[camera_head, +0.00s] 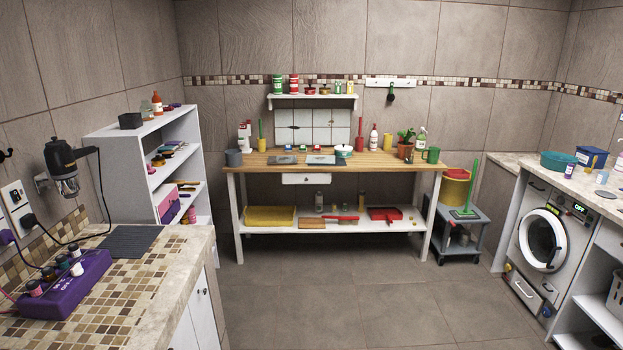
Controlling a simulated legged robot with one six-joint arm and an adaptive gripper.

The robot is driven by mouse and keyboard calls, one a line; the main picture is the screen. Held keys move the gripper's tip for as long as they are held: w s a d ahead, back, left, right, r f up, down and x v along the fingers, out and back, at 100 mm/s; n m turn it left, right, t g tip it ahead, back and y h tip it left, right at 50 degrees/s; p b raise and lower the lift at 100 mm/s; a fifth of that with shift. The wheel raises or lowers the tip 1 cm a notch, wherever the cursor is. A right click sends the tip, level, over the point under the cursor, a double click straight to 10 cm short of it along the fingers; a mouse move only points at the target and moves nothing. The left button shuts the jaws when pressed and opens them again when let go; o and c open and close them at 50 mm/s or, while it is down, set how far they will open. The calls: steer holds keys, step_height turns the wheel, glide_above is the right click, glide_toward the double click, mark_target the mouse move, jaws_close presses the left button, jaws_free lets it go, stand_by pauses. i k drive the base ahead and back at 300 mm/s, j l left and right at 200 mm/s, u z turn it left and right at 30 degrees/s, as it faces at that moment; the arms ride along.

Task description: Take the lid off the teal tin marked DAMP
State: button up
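No marking that reads DAMP can be made out in the head view. A small round teal and white container (343,151) stands on the wooden workbench top (395,163), right of the middle. It seems to have a pale lid on top, but it is too small to tell whether this is the tin. A wide teal basin (558,160) stands on the right counter and bears no readable marking. My gripper is not in view.
The workbench's lower shelf (365,228) holds a yellow cloth, a brush and a red dustpan. A white shelf unit (150,140) and a tiled counter (120,290) are at left. The middle floor (330,295) is clear.

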mark_target(344, 147)
steer(key=i, duration=4.4)
steer(key=i+u, duration=0.25)
steer(key=i+l+u, duration=0.1)
steer(key=i+u, duration=0.2)
